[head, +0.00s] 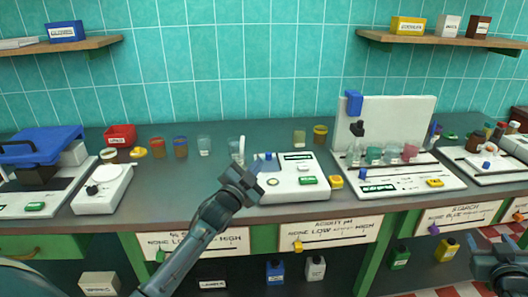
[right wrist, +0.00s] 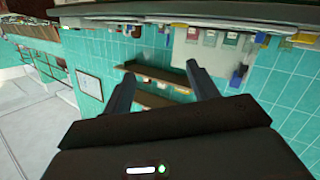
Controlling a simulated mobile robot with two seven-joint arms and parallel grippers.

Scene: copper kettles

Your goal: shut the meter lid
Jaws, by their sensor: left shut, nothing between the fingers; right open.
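A white meter box (head: 292,188) stands on the bench above a label reading "ACIDITY pH". It has a blue knob, a small dark display and a green tag on top. A white panel (head: 400,115) stands upright behind a white base (head: 385,185) to its right. A blue hinged-looking cover (head: 45,143) sits tilted over a device at far left. I cannot tell which part is the meter lid. My left gripper (head: 250,178) is shut and empty at the meter box's left front, covering part of it. My right gripper (head: 497,262) is open at lower right; its spread fingers show in the right wrist view (right wrist: 162,88).
Several cups (head: 375,154) stand before the upright panel. A small white scale (head: 103,190), a red bin (head: 120,135) and jars (head: 180,147) stand left of my left gripper. Shelves (head: 440,41) hang on the tiled wall. Bottles (head: 275,270) stand below the bench.

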